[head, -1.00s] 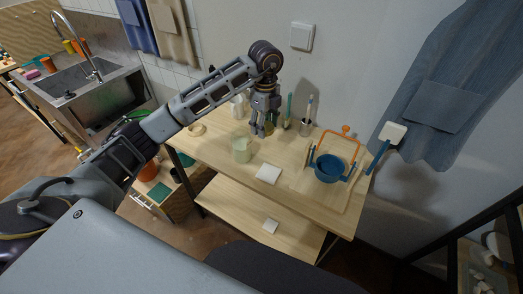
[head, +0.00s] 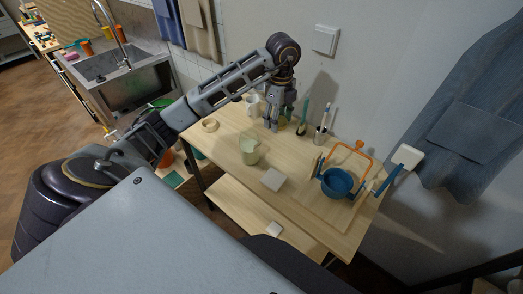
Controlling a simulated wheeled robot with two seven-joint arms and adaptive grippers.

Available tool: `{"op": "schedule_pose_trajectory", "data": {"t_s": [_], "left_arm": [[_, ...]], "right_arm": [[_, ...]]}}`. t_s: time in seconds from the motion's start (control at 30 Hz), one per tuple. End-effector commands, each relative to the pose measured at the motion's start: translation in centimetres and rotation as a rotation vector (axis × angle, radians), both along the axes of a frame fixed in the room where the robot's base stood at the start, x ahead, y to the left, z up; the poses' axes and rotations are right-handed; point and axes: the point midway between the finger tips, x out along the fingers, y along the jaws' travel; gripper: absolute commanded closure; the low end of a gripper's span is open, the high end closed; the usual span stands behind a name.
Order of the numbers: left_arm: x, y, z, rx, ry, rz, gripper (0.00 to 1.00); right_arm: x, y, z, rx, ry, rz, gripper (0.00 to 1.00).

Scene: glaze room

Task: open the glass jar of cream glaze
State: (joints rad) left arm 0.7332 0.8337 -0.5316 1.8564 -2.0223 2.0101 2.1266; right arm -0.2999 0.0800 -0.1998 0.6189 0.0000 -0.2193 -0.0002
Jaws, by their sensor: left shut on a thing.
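The glass jar of cream glaze (head: 249,152) stands on the wooden table, left of its middle. Pale greenish-cream glaze shows through its wall. I make out no lid on its top, though the picture is small. My left gripper (head: 271,127) points down, just beyond the jar and to its right, apart from it. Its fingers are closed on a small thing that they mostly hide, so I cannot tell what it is. An olive-coloured vessel (head: 283,121) shows partly behind the fingers. My right gripper is not in view.
On the wooden table (head: 222,148) are a tape-like ring (head: 209,125), a white mug (head: 252,105), a brush pot (head: 320,136), a pale square block (head: 273,180) and a blue pot (head: 337,183) by an orange frame (head: 359,149). Bare wood lies left of the jar.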

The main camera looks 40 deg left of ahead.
Motion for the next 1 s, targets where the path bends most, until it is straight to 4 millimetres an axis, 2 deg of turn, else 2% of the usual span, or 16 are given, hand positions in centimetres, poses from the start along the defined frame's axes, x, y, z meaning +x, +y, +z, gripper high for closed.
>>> {"op": "schedule_pose_trajectory", "data": {"t_s": [0.27,0.47,1.0], "left_arm": [[0.0,0.0,-0.2,0.000,0.001,0.000,0.73],[-0.1,0.0,-1.7,0.000,0.003,0.000,0.73],[-0.1,-0.1,-9.9,0.000,0.004,0.000,0.73]], "right_arm": [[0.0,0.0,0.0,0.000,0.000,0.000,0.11],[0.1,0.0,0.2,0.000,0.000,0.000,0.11],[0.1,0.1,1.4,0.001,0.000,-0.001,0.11]]}}
